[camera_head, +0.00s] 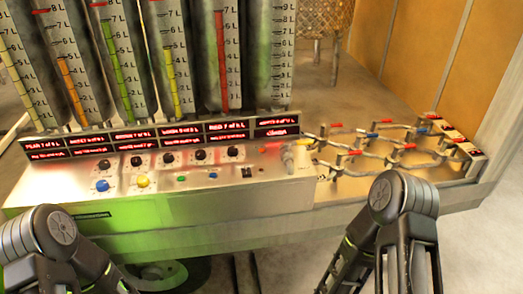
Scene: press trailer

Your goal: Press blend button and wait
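A metal control console (225,195) stands in front of me. Its sloped top carries a large blue button (102,186), a yellow button (143,181), a small green button (181,178) and a small blue button (213,174). A black switch (246,171) sits to their right. I cannot read any label that marks one as the blend button. My two arms show at the bottom left and bottom right, bent and apart from the buttons. Neither gripper's fingertips show in the frame.
Red-lit displays (131,146) and several black knobs run behind the buttons. Tall scaled tubes with coloured columns (221,60) stand behind them. Pipes with red and blue valve handles (372,135) fill the right side. The space above the buttons is clear.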

